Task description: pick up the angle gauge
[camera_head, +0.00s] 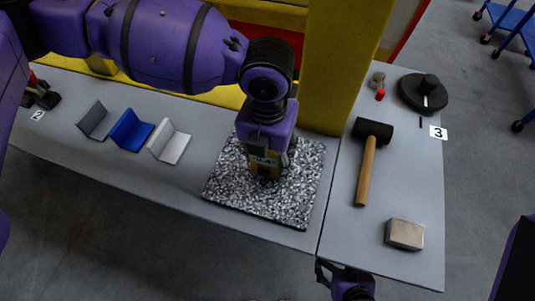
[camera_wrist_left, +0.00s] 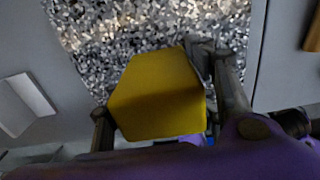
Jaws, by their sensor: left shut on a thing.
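My left gripper (camera_head: 272,168) points down over the plate and is shut on this block. In the left wrist view the yellow block (camera_wrist_left: 158,95) sits between the dark fingers of my left gripper (camera_wrist_left: 168,112), the plate behind it. I cannot tell whether the block touches the plate. My right gripper (camera_head: 345,276) is at the bottom edge, below the bench, and its opening is unclear.
Grey (camera_head: 92,120), blue (camera_head: 131,131) and white (camera_head: 169,143) angled pieces lie left of the plate. A mallet (camera_head: 367,165), a metal block (camera_head: 404,234) and a black round piece (camera_head: 423,94) lie on the right. A yellow post (camera_head: 338,70) stands close behind the plate.

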